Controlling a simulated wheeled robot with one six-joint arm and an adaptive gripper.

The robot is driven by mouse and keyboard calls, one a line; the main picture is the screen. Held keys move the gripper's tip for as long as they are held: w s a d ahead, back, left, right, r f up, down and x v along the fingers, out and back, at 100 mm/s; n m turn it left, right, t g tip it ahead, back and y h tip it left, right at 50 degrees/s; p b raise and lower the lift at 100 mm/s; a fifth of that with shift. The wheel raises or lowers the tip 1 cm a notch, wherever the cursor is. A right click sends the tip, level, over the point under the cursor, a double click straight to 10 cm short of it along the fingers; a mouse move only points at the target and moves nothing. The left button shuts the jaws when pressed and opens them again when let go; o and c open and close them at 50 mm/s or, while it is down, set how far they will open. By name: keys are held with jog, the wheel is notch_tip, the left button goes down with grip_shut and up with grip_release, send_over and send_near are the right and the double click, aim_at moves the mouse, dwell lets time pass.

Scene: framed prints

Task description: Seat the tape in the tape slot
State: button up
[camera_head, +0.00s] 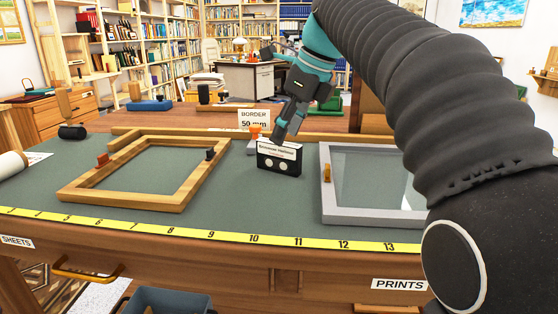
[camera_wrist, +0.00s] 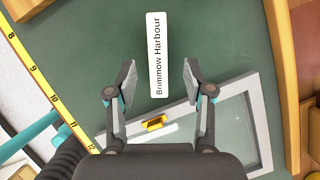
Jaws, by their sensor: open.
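A black cassette-like block (camera_head: 268,167) stands on the green mat, with a white label along its top and two pale round marks on its face. It looks like the tape. In the wrist view a white label (camera_wrist: 157,40) reading "Brimmow Harbour" lies between my fingers; the black body cannot be made out there. My gripper (camera_head: 277,138) is at the block's top edge in the head view; contact cannot be told. In the wrist view my gripper (camera_wrist: 159,75) has its fingers spread, one on each side of the label. I cannot identify the tape slot.
A wooden frame (camera_head: 75,196) lies left, and a grey frame (camera_head: 325,205) with a yellow clip (camera_wrist: 154,123) lies close on the right. A "BORDER 50 mm" sign (camera_head: 254,119) stands behind. A yellow ruler (camera_head: 210,234) runs along the front edge. Mat between the frames is mostly clear.

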aim_at(279, 157)
jog(key=shift+b+x, duration=0.3)
jog(key=shift+x, duration=1.25)
jog(key=shift+s+a, duration=0.1)
jog(key=shift+f, duration=0.15)
grip_shut()
